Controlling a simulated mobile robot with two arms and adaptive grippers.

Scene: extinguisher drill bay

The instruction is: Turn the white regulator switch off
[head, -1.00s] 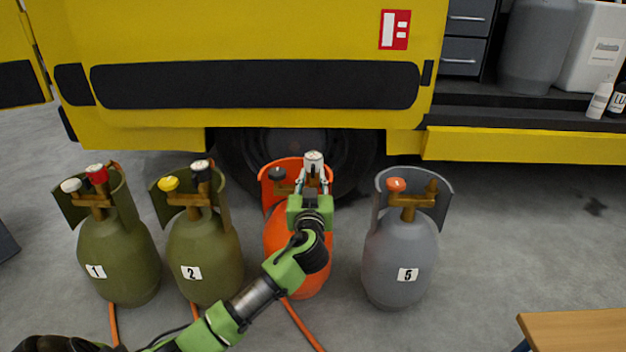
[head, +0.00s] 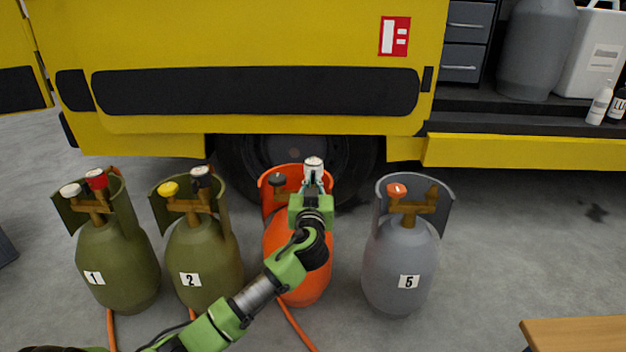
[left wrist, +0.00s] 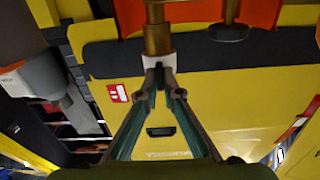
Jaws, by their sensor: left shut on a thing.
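The white regulator switch (head: 314,163) is on top of the orange cylinder (head: 284,240), on the right of its two valves. My left gripper (head: 314,182) reaches it from the front and is shut on it. In the left wrist view the two fingertips meet on the white switch (left wrist: 159,64), at the end of a brass stem (left wrist: 158,35). The fingers partly cover it, so its turn position cannot be told. A dark knob (head: 278,179) sits beside it on the same cylinder. My right gripper is not in view.
Green cylinders 1 (head: 117,265) and 2 (head: 202,263) stand to the left, the first with another white knob (head: 70,190). Grey cylinder 5 (head: 400,265) stands close on the right. A yellow truck (head: 270,30) is behind. A wooden bench (head: 575,334) is at lower right.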

